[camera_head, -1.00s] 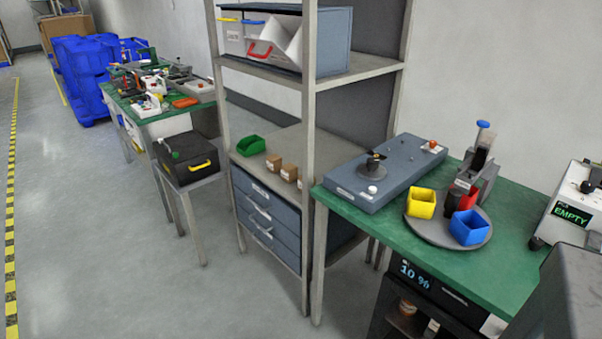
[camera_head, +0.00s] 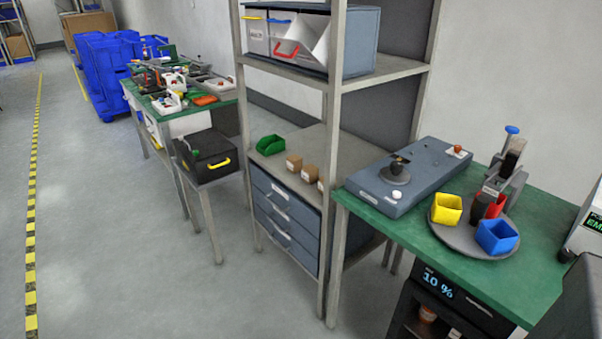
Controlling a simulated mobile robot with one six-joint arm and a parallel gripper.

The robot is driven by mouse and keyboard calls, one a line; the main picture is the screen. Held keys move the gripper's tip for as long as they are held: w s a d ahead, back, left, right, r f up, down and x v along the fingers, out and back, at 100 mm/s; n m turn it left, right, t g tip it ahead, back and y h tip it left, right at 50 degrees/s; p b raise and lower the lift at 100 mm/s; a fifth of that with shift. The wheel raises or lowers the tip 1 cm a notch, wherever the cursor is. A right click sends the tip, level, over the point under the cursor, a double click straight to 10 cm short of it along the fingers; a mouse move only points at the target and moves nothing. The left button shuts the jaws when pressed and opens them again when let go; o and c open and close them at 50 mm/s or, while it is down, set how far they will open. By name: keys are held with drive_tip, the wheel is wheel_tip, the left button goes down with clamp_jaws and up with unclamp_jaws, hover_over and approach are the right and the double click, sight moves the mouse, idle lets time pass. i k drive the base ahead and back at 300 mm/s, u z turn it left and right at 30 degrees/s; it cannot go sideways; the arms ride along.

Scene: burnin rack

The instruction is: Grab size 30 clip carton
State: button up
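Several small brown cartons stand in a row on the rack's middle shelf, right of a green bin. The left carton (camera_head: 294,162) and the middle carton (camera_head: 310,173) show whole or nearly so. A third carton (camera_head: 320,185) is partly hidden by the rack's front post. Their labels are too small to read, so I cannot tell which is size 30. My gripper is not in view.
The green bin (camera_head: 270,145) sits on the shelf above blue-grey drawers (camera_head: 286,212). A green-topped bench (camera_head: 395,238) is to the right, a black box (camera_head: 207,154) on a stand to the left. Floor at left is clear.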

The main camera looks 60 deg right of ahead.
sight(310, 172)
drive_tip(key=i, duration=0.9)
drive_tip(key=z, duration=0.05)
